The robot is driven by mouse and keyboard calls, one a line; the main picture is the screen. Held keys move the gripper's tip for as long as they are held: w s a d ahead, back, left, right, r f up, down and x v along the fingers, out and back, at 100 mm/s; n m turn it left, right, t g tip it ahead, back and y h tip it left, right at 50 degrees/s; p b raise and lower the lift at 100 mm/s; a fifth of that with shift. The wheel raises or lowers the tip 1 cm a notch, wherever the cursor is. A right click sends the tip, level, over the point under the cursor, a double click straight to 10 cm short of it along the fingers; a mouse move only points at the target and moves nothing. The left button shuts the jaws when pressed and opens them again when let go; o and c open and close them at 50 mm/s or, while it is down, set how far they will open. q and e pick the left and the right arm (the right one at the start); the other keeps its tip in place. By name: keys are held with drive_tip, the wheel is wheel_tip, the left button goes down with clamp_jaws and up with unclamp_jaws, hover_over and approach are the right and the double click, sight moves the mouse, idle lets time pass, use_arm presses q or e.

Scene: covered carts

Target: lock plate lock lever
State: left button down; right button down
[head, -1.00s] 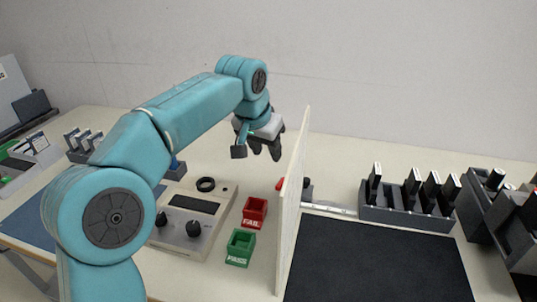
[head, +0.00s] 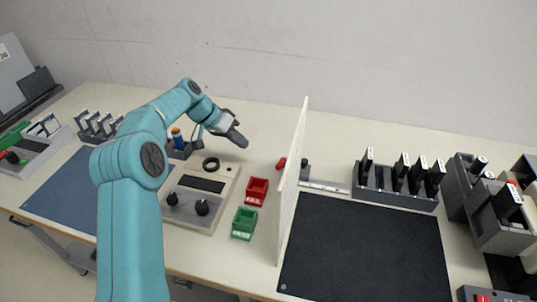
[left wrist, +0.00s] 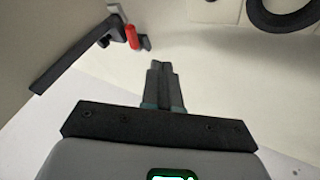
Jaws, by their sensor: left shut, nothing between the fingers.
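The red lock lever (head: 281,163) shows in the head view beside the left face of the upright cream partition (head: 294,185), near its far end. In the left wrist view the red lever (left wrist: 132,36) sits at upper left between dark and grey parts, at the end of a dark strip (left wrist: 72,64). I cannot tell which part is the lock plate. My left gripper (head: 242,143) is shut and empty, above the table to the upper left of the lever and apart from it. Its closed fingers (left wrist: 161,66) point toward the table in the left wrist view. My right gripper is not in view.
A control box (head: 200,218) with knobs, a black ring (head: 211,163), a red bin (head: 256,191) and a green bin (head: 244,224) stand left of the partition. Right of it lie a black mat (head: 365,245) and a rack (head: 395,199). Table behind the ring is clear.

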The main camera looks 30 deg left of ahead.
sight(282, 163)
use_arm(q)
drive_tip(key=p+x, duration=0.1)
drive_tip(key=x, duration=0.6)
drive_tip(key=shift+f+p, duration=0.1)
drive_tip(key=shift+p, duration=0.25)
drive_tip(key=d, duration=0.1)
drive_tip(key=d+p, duration=0.1)
drive_tip(key=d, duration=0.1)
drive_tip(key=shift+w+d+f, duration=0.2)
drive_tip(key=shift+w+f, duration=0.15)
drive_tip(key=shift+f, duration=0.05)
drive_tip(key=shift+s+d+p, duration=0.2)
drive_tip(key=shift+d+p, duration=0.15)
drive_tip(key=shift+d, duration=0.2)
drive_tip(key=shift+w+f, duration=0.1)
drive_tip(key=shift+d, duration=0.1)
